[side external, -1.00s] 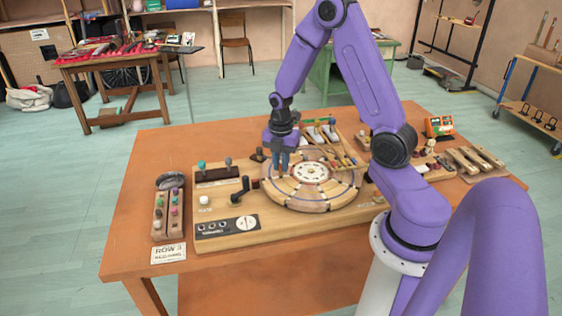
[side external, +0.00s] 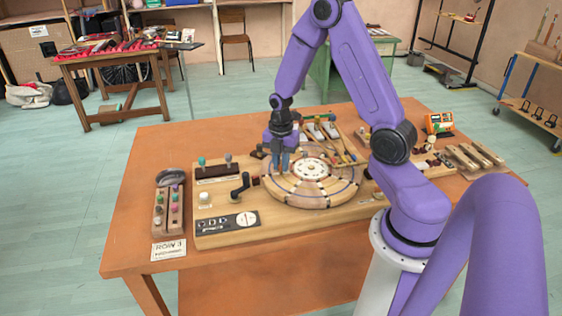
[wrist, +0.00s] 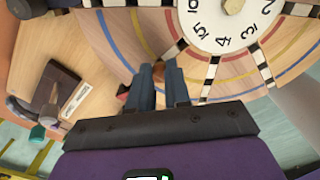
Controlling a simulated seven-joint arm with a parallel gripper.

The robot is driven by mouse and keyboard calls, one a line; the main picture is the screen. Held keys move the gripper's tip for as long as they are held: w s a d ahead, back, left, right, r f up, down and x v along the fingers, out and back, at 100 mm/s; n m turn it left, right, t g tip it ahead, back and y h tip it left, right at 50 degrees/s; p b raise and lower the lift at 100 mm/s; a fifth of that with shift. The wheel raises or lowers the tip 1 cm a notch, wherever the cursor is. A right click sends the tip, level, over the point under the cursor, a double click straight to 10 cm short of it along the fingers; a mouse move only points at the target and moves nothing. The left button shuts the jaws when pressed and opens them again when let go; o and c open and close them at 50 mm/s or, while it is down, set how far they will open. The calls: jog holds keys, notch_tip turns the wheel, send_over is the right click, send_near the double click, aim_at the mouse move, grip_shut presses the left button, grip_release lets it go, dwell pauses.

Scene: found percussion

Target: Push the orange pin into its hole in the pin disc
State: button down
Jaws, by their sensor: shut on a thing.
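The pin disc (side external: 312,203) is a round wooden wheel with dark-and-light checkered spokes, coloured arcs and a white numbered dial (side external: 310,168) at its centre. The disc (wrist: 118,38) fills the upper part of the wrist view, with the dial (wrist: 222,28) at top. My gripper (side external: 281,170) points down over the left part of the disc. In the wrist view, my gripper (wrist: 158,72) has a narrow gap between its two blue-grey fingers, shut on a small orange-brown piece (wrist: 158,74), seemingly the orange pin. Its lower end and the hole are hidden.
Left of the disc are a black crank (side external: 240,187), a block with teal and grey knobs (side external: 217,174) and a white button (side external: 204,197). A wooden pin holder (side external: 160,220) stands further left. Mallets (side external: 335,143) lie behind the disc.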

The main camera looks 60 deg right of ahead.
jog(key=shift+f, duration=0.35)
dwell(0.4)
jog(key=c, duration=1)
grip_release()
notch_tip(320, 180, up, 17)
jog(key=s+a+m, duration=0.2)
jog(key=s+a, duration=0.2)
jog(key=a, duration=0.3)
jog(key=s+a+m, duration=0.1)
jog(key=s+a, duration=0.3)
jog(key=a, duration=0.4)
jog(key=s+a+m, duration=0.2)
jog(key=s, duration=0.5)
jog(key=s+a+f+m, duration=0.1)
jog(key=s+a+m, duration=0.1)
jog(key=s, duration=0.6)
jog(key=shift+a+m, duration=0.3)
jog(key=shift+a, duration=0.05)
